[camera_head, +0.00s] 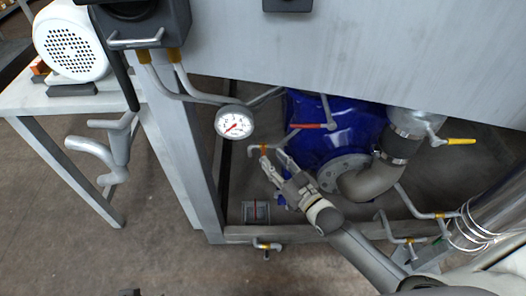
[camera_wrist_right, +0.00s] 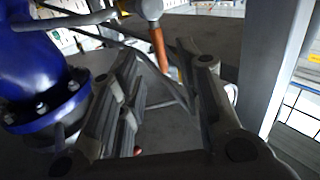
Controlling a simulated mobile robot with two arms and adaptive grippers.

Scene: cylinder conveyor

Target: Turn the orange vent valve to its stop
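The orange valve handle (camera_wrist_right: 158,48) hangs from a rounded grey fitting in the right wrist view. It lies between the open fingers of my right gripper (camera_wrist_right: 160,58), with gaps on both sides. In the head view my right gripper (camera_head: 273,158) reaches up from the lower right, its fingertips close under a small orange part (camera_head: 264,149) on the pipe below the gauge. This is probably the same handle, largely hidden there. I cannot tell how deep it sits between the fingers.
A white gauge (camera_head: 235,122) is just above the fingers. A red lever (camera_head: 307,126) lies in front of the blue vessel (camera_head: 308,145), which shows in the wrist view (camera_wrist_right: 30,70). A yellow lever (camera_head: 460,141) is at right. A grey frame post (camera_head: 183,165) stands left.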

